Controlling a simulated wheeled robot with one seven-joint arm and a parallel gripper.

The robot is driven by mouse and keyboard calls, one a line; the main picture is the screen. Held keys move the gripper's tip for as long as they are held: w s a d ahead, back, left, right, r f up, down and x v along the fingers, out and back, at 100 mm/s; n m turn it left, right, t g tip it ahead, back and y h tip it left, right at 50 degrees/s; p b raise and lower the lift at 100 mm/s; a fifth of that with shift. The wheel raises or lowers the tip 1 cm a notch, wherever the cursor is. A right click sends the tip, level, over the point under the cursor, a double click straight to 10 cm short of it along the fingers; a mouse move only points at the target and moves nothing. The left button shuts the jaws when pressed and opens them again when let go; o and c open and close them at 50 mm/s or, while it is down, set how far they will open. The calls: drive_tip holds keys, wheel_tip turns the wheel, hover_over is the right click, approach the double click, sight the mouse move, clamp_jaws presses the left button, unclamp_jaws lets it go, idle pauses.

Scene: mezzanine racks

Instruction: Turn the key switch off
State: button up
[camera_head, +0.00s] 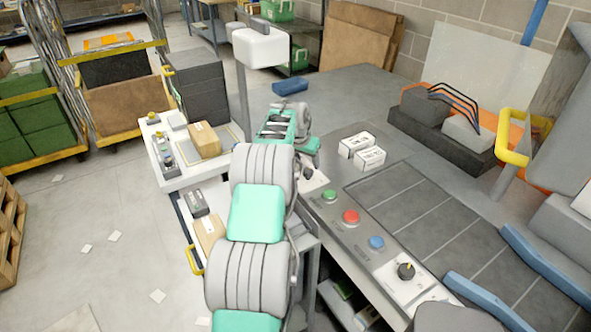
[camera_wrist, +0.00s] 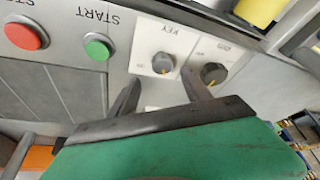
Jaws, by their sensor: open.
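The key switch (camera_wrist: 163,63) is a grey round knob on a white plate marked KEY in the wrist view. In the head view my gripper (camera_head: 310,150) is over the far end of the control strip, where a dark knob on a white plate (camera_head: 308,173) partly shows.
A second dark knob (camera_wrist: 214,73) sits close right of the key switch. The green START button (camera_wrist: 97,47) and a red button (camera_wrist: 26,36) lie left. A blue button (camera_head: 376,242) and another selector knob (camera_head: 405,271) are nearer. Two white boxes (camera_head: 362,151) stand beside the strip.

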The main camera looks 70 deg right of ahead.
sight(308, 170)
drive_tip(key=x, duration=0.3)
drive_tip(key=p+x, duration=0.1)
drive_tip(key=x, duration=0.2)
drive_tip(key=shift+w+f, duration=0.1)
drive_tip(key=shift+w, duration=0.1)
drive_tip(key=shift+c, duration=0.5)
clamp_jaws()
